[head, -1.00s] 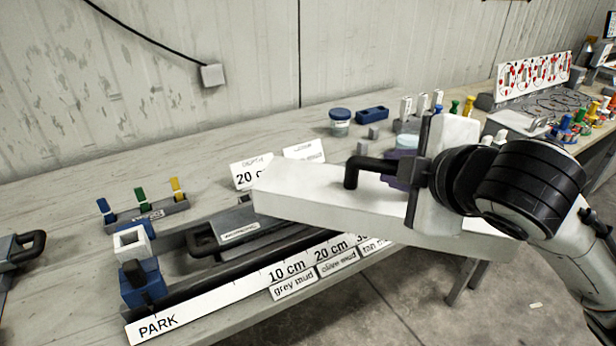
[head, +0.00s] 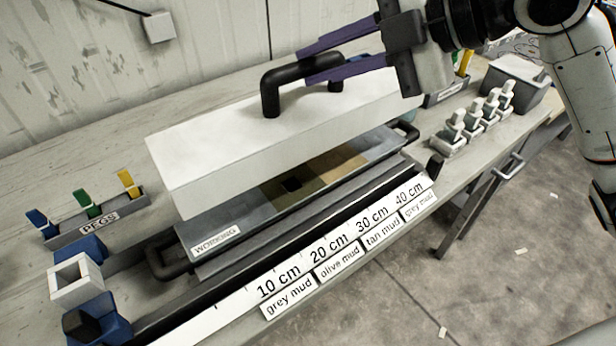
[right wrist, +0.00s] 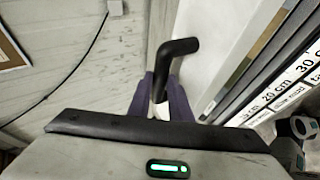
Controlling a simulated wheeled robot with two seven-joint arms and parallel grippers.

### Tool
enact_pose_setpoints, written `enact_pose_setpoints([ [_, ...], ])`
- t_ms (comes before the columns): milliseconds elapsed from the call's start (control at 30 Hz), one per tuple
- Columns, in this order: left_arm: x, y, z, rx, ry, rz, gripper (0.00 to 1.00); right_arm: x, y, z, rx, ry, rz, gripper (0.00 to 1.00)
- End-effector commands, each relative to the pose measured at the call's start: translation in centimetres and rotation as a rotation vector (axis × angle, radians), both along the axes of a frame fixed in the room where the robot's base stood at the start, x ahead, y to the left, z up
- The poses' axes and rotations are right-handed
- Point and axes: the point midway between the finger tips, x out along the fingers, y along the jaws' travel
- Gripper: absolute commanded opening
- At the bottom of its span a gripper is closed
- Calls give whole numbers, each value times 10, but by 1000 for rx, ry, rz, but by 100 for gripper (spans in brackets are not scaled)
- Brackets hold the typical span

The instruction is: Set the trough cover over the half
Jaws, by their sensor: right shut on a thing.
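The trough cover (head: 290,135) is a long white box lid with a black handle (head: 270,92) on top. My right gripper (head: 318,66), with purple fingers, is shut on that handle; the fingers (right wrist: 163,98) also flank the handle in the right wrist view. The cover is over the back part of the working half (head: 290,195), a grey trough with grey, olive and tan mud bands and a "WORKING" label. Its front strip shows in front of the cover. I cannot tell whether the cover touches the trough. My left gripper is not in view.
A ruler (head: 330,250) marked 10 to 40 cm runs along the bench front with mud labels. Several small white holders (head: 478,118) and a grey bin (head: 517,82) stand at right.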

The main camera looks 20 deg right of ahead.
Motion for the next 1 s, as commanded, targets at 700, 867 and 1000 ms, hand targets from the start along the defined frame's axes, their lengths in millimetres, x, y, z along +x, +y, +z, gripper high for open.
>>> enact_pose_setpoints([
  [700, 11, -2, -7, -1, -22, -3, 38, -2, 1, -95, 0, 3, 12, 0],
  [867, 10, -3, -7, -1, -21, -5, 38, -1, 1, -95, -1, 1, 12, 0],
  [1000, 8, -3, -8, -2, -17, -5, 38, -2, 1, -96, 0, 2, 13, 0],
])
